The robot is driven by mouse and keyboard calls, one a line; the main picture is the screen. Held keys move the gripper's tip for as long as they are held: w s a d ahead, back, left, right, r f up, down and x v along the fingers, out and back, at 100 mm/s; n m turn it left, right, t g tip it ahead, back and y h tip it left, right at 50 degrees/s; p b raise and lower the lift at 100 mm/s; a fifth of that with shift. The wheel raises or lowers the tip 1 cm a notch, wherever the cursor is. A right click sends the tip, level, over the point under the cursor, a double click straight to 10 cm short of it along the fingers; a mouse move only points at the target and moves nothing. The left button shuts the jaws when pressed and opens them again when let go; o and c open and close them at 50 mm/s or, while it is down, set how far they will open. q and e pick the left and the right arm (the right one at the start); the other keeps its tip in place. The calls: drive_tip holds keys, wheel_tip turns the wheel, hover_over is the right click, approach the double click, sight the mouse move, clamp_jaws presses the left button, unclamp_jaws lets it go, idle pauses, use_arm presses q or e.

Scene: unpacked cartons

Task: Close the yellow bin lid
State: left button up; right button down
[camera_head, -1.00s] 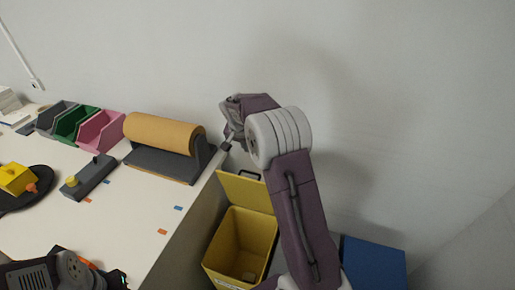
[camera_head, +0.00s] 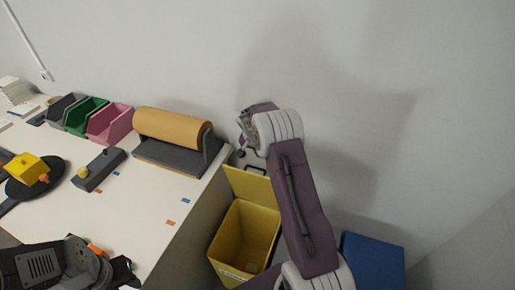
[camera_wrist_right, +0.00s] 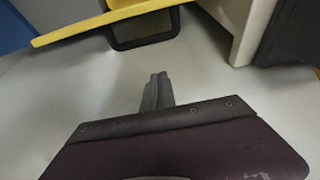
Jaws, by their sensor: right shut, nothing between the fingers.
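The yellow bin (camera_head: 233,244) stands on the floor beside the table, with its inside showing. Its yellow lid (camera_head: 251,186) is open, tilted up at the back, with a dark handle (camera_head: 256,168) on its upper edge. My right gripper (camera_head: 241,153) is shut and empty, just above and left of the handle in the head view. In the right wrist view the closed fingers (camera_wrist_right: 157,82) point toward the black handle (camera_wrist_right: 146,43) and the yellow lid edge (camera_wrist_right: 85,26), with a visible gap between.
A blue box (camera_head: 372,262) stands right of the yellow bin. The wall is close behind the bin.

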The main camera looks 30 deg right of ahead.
drive_tip(key=s+a, duration=0.1)
drive_tip(key=s+a+f, duration=0.1)
drive_tip(key=shift+s+a, duration=0.15)
drive_tip(key=shift+a, duration=0.25)
drive_tip(key=shift+f, duration=0.1)
